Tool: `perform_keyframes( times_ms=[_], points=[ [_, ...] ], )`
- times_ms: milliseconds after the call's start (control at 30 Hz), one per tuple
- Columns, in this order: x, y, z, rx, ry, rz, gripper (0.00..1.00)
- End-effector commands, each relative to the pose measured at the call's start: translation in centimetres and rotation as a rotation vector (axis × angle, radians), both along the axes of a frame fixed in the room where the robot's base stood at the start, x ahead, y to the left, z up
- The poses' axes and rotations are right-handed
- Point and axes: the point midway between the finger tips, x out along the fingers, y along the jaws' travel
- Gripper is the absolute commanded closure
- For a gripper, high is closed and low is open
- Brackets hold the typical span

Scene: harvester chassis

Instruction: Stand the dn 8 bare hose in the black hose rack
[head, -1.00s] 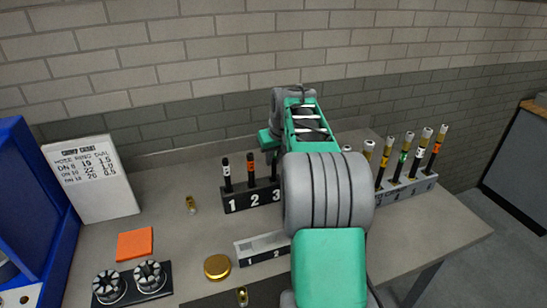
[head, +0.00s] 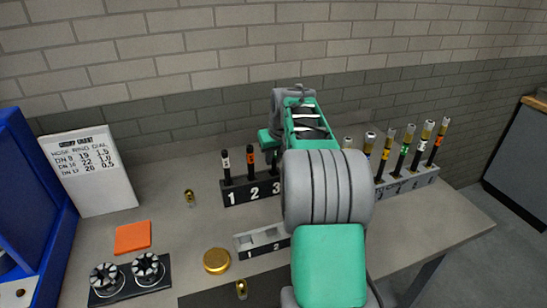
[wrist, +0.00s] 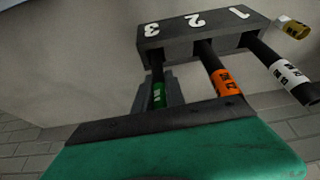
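The black hose rack (head: 252,191), numbered 1 to 3, stands on the bench; it also shows in the wrist view (wrist: 180,38). A white-banded bare hose (head: 226,167) stands at position 1 and an orange-banded one (head: 251,162) at 2. In the wrist view a green-banded hose (wrist: 159,95) is at position 3, its outer end hidden behind my gripper. The band sizes are too small to read surely. My gripper (wrist: 170,92) is right at the green-banded hose, with a grey finger beside it. Whether the fingers grip it is hidden.
A grey rack (head: 408,185) with several fitted hoses stands right. A small block numbered 1 and 2 (head: 243,241), a gold disc (head: 217,261), brass fittings (head: 189,197), an orange pad (head: 132,237) and a die tray (head: 108,293) lie around. A chart (head: 88,172) stands left.

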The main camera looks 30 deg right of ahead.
Motion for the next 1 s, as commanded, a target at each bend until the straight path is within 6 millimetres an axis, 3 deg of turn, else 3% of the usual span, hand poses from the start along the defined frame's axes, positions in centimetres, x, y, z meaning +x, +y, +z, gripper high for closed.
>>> perform_keyframes(
  times_ms=[300, 567, 1000],
  points=[
    [0.0, 0.0, 0.0, 0.0, 0.0, 0.0, 0.6],
    [-0.1, 0.0, 0.2, 0.0, -0.001, 0.0, 0.6],
    [-2.8, 0.6, 6.9, 0.0, -0.001, 0.0, 0.6]
  ],
)
